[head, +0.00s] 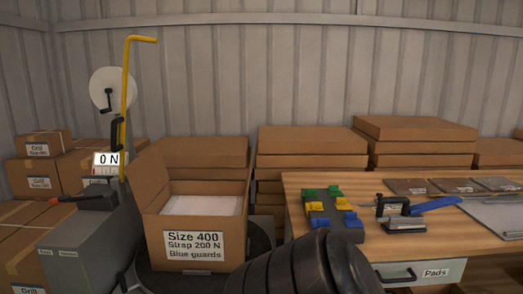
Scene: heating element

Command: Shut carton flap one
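An open brown carton (178,254) stands at centre left on a dark round support. Its front label (195,245) reads "Size 400, Strap 200 N, Blue guards". A flap (150,179) stands raised on its left side. A pale flat-topped item (203,205) fills the opening. I cannot tell which flap is flap one, or whether the cardboard behind the opening is a flap or a stacked box. A dark ribbed part of my arm crosses the bottom middle, in front of the carton's lower right. No fingertips of either gripper show.
A wooden table (455,232) at right bears coloured blocks (332,208), a blue-handled tool (405,212) and flat packs. A grey cabinet (80,250) with a yellow post (127,100) and "0 N" display (107,159) stands left. Stacked boxes (310,140) line the wall.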

